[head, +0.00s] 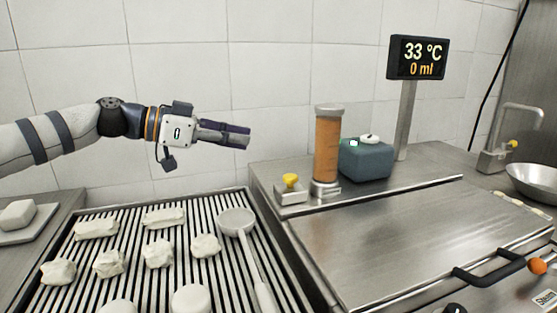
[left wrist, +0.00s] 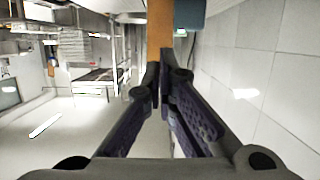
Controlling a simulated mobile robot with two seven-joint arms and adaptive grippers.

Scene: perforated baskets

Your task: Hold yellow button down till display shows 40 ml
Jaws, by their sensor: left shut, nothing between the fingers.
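The yellow button (head: 291,180) sits on a small steel block at the left end of the steel counter. The display (head: 417,58) on a post reads 33 °C and 0 ml. My left gripper (head: 249,136) is shut and empty, held in the air above and to the left of the button, apart from it. In the left wrist view its closed fingers (left wrist: 160,66) point toward the orange cylinder (left wrist: 159,28). That cylinder also stands upright behind the button in the head view (head: 327,146). The button cannot be made out in the wrist view. My right gripper is not in view.
A blue-grey container (head: 366,160) stands right of the cylinder. A steel lid with a black handle (head: 492,272) covers the front right. A slotted rack (head: 85,254) with several pale lumps and a ladle (head: 236,222) lies below my left arm. A tap (head: 508,135) and bowl (head: 534,180) are far right.

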